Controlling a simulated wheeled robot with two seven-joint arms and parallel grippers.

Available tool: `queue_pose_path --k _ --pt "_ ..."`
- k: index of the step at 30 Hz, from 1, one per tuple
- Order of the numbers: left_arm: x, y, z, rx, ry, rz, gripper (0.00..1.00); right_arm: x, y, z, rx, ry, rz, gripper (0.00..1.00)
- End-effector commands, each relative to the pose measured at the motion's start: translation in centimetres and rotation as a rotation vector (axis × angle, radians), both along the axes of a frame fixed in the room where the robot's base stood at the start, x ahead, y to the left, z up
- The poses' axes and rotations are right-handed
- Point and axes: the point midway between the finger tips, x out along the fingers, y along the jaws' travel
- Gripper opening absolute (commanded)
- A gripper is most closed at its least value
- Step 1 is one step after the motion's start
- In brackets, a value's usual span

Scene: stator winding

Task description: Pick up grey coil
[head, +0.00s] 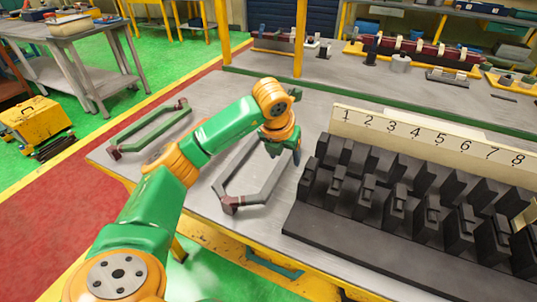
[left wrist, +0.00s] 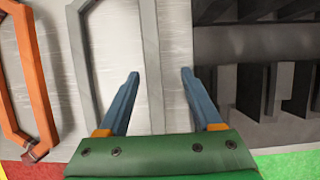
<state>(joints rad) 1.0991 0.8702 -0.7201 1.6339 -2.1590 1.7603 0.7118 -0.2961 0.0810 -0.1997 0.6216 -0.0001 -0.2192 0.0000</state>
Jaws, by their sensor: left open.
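The grey coil (head: 252,199) lies on the metal table as an angular open loop with a dark red end piece at its near left corner. My left gripper (head: 295,154) is over its far right side in the head view, pointing down. In the left wrist view, my left gripper (left wrist: 160,85) is open and empty, with one finger on each side of the grey coil's right-hand bar (left wrist: 151,60). How far the fingertips are above the table is hard to tell. My right gripper is not in view.
A second coil (head: 150,128), green in the head view, lies to the left; a coil at the left of the wrist view (left wrist: 38,95) looks orange. A black slotted stator block (head: 350,240) with a numbered board (head: 425,135) stands close on the right.

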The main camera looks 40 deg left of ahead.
Motion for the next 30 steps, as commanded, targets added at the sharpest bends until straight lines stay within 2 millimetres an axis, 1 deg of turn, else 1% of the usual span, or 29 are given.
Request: queue_pose_path --k 5,6,9,12,17,18,20,21,23,24,25,30 --pt "1.0 0.9 -2.5 -0.002 0.007 0.002 0.66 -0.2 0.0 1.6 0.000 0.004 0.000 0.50" --pt "1.3 1.2 -3.2 0.000 0.007 0.002 0.66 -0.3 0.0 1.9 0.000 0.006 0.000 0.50" --pt "2.0 1.3 -4.9 -0.001 0.004 0.000 0.66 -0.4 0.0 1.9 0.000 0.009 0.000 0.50" --pt "2.2 1.4 -5.6 -0.001 0.001 -0.001 0.66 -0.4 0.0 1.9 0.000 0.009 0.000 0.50" --pt "2.3 1.4 -5.6 0.000 0.000 -0.002 0.66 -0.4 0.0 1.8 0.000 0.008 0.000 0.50" --pt "2.3 1.4 -5.6 0.000 0.000 -0.002 0.55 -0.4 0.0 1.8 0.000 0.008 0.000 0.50" --pt "2.3 1.4 -5.6 0.000 0.000 -0.002 0.39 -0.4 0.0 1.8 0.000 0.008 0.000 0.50" --pt "2.2 1.4 -5.6 0.000 0.000 -0.002 0.28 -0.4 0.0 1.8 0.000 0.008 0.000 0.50" --pt "2.3 1.4 -5.6 0.000 0.000 -0.002 0.12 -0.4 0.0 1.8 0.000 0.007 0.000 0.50" --pt "2.2 1.4 -5.6 0.000 0.000 -0.002 0.01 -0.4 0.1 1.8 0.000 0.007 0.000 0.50" --pt "2.3 1.4 -5.6 0.000 0.000 -0.002 0.00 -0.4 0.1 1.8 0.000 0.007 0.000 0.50" --pt "2.3 1.4 -5.6 0.000 0.000 -0.002 0.00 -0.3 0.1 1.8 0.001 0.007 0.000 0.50"
